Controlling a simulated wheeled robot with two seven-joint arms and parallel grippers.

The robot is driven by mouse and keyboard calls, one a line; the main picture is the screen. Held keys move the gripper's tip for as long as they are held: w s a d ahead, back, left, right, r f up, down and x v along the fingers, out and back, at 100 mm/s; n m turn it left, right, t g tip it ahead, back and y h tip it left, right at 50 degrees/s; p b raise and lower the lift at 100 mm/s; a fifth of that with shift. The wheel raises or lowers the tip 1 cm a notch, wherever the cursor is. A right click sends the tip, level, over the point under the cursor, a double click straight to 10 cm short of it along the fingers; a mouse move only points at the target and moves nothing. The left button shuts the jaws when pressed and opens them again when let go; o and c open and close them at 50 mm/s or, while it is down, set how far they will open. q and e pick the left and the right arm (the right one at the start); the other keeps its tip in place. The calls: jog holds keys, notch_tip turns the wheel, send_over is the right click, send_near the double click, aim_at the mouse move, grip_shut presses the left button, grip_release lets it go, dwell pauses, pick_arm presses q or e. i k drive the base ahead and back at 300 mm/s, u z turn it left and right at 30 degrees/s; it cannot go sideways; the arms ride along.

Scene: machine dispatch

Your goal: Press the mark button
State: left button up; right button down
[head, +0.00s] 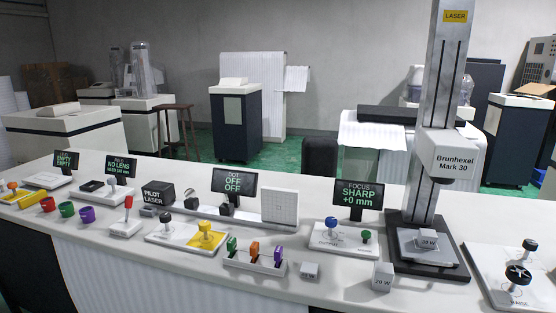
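No gripper shows in the head view. The laser machine labelled "Brunhexel Mark 30" (456,163) stands at the right on a tall grey column (444,75). A grey block marked 30 W (427,240) lies on its bed below the head. I cannot tell which control is the mark button.
The yellow-and-white panel (180,235) has a dark knob and a yellow control. A tray (252,262) holds green, orange and purple pieces. Small grey blocks (382,277) lie near the front edge.

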aim_at(366, 235)
jog(key=k, duration=0.5)
jog(key=u, duration=0.9)
jog(key=i, duration=0.95)
jog(key=z, duration=1)
